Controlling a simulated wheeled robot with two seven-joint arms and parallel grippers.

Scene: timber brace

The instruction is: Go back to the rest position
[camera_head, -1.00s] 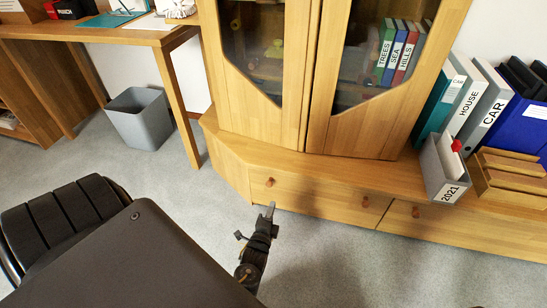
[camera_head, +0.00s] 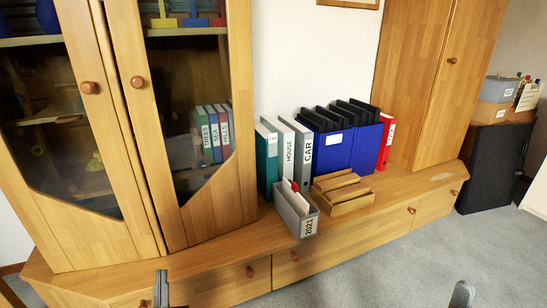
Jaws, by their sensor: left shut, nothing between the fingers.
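My left gripper (camera_head: 161,288) shows at the bottom of the head view, left of centre. It points up in the picture, in front of the low wooden cabinet (camera_head: 262,238). Its fingers are shut with nothing between them. A grey tip (camera_head: 462,295) shows at the bottom edge on the right and looks like part of my right gripper. Most of it is cut off by the frame, so its jaws cannot be judged.
On the cabinet top stand several binders (camera_head: 303,152), a grey box marked 2021 (camera_head: 306,224), a blue file holder (camera_head: 337,150) and a wooden tray (camera_head: 342,192). A glass-door cupboard (camera_head: 183,200) rises at left. Grey floor (camera_head: 400,270) is clear at right.

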